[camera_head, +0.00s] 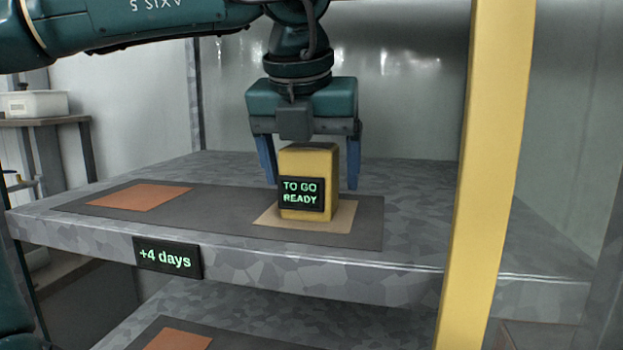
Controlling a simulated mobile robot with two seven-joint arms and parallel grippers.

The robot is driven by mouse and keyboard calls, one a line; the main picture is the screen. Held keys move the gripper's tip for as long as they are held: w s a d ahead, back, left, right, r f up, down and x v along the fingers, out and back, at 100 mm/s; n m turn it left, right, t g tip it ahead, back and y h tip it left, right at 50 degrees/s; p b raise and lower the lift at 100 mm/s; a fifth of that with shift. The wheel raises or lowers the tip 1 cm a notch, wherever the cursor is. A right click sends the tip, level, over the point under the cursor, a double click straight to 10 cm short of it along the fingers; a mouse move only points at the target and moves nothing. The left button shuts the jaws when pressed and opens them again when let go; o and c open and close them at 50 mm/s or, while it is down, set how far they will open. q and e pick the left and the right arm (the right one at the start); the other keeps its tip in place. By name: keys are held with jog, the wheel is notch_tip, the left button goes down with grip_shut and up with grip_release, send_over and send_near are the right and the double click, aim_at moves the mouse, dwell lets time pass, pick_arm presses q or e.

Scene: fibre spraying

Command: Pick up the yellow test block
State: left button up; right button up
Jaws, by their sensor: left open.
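The yellow test block (308,163) stands upright on a tan square on the dark mat of the upper metal shelf. A black label reading "TO GO READY" (301,193) is on its front. My left gripper (311,170) points down over the block, with its blue fingers open. One finger is left of the block and the other right of it, with a visible gap on the right side. Whether the left finger touches the block I cannot tell. My right gripper is not in view.
The metal shelf (480,235) carries a dark mat (220,205) with an empty orange square (140,196) at the left. A "+4 days" label (168,258) is on its front edge. A yellow post (488,150) rises right of the block. A lower shelf has another orange square (178,340).

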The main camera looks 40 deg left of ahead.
pick_arm(q)
jog(key=shift+f, duration=0.3)
jog(key=shift+c, duration=0.3)
jog(key=shift+w+r, duration=0.1)
jog(key=c, duration=1.4)
